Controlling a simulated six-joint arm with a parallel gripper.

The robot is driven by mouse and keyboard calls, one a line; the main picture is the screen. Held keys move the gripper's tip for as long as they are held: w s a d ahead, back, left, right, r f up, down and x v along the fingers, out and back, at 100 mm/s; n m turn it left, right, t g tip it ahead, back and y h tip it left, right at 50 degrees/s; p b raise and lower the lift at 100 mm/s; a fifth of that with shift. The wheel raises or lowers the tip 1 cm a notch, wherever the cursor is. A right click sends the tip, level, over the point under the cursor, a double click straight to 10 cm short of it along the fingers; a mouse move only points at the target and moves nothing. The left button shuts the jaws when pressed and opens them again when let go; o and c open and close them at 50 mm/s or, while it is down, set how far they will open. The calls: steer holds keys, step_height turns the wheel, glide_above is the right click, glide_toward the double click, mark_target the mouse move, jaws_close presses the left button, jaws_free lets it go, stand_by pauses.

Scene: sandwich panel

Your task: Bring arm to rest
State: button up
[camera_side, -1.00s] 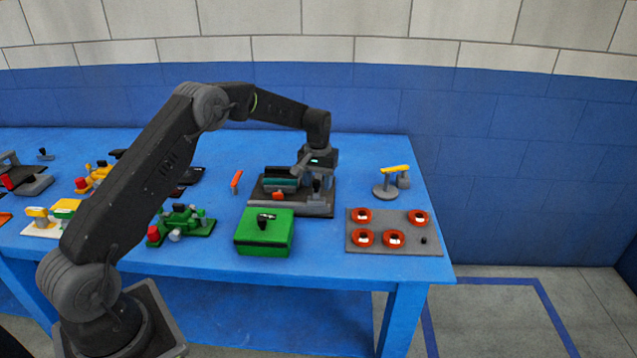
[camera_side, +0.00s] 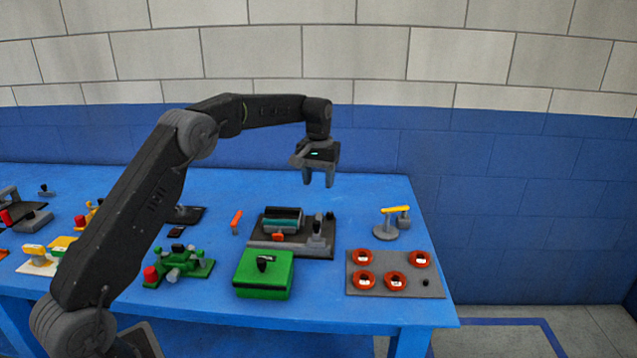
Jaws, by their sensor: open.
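My gripper (camera_side: 319,181) hangs in the air above the back part of the blue table, fingers pointing down, open, with nothing between them. Below it and slightly left stands a dark fixture (camera_side: 258,247) with a teal and black block (camera_side: 283,219) on it and a grey upright post (camera_side: 317,231) at its right. My gripper is clear of the fixture and touches nothing.
A green box (camera_side: 264,275) with a black knob stands in front of the fixture. A grey plate (camera_side: 378,279) with several red rings is at the right, a grey stand with a yellow bar (camera_side: 396,221) behind it. A green device (camera_side: 180,264) is at the left. The table's right back is bare.

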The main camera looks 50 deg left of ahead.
steer(key=s+d+r+m+t, duration=0.3)
steer(key=s+d+r, duration=0.85)
steer(key=s, duration=0.35)
steer(key=s+d+f+m+t, duration=0.1)
steer(key=s+d+f, duration=0.1)
steer(key=s, duration=0.8)
steer(key=s+d+f+m+t, duration=0.1)
steer(key=s+d, duration=0.3)
steer(key=s, duration=0.6)
steer(key=shift+s+f+m+t, duration=0.3)
steer(key=shift+f+m, duration=0.2)
steer(key=shift+f, duration=0.15)
steer(key=shift+c, duration=0.4)
